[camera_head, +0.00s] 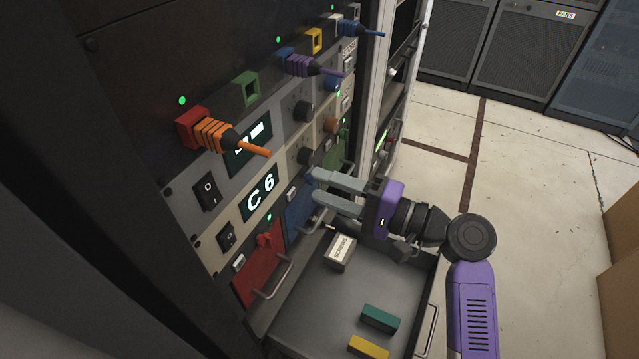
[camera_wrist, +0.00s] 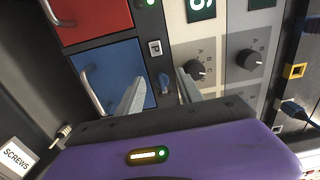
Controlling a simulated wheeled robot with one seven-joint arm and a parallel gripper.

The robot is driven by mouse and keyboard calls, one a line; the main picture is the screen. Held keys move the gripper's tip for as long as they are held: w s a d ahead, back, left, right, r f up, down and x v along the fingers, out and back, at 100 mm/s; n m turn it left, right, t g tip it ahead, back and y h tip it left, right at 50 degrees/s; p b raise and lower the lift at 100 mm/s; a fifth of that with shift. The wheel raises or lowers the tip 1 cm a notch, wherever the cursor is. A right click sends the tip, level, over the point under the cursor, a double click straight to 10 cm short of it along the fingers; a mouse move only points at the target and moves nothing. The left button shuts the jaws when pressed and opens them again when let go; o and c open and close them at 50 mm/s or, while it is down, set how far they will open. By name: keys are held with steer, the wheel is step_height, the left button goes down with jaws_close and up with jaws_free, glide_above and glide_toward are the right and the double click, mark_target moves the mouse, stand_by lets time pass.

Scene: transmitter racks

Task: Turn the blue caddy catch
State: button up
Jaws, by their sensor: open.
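The blue caddy (camera_head: 298,212) is a blue front in the lower row of the rack, and it also shows in the wrist view (camera_wrist: 118,62) with a metal bar handle (camera_wrist: 90,88). Its blue catch (camera_wrist: 164,83) is a small knob on the dark strip beside the caddy, below a square P label in the wrist view. My gripper (camera_head: 315,184) is open and empty in front of the rack, close to the blue caddy. In the wrist view its fingertips (camera_wrist: 160,77) appear on either side of the catch; contact cannot be told.
A red caddy (camera_head: 262,272) and a green caddy (camera_head: 336,152) flank the blue one. Below my gripper an open drawer (camera_head: 310,318) holds a SCREWS box (camera_head: 341,252), a green block (camera_head: 381,318) and a yellow block (camera_head: 368,346). Orange (camera_head: 212,132) and purple plugs (camera_head: 305,65) jut out above.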

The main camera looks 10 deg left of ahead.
steer(key=v, duration=0.6)
steer(key=shift+d, duration=0.1)
stand_by(0.3)
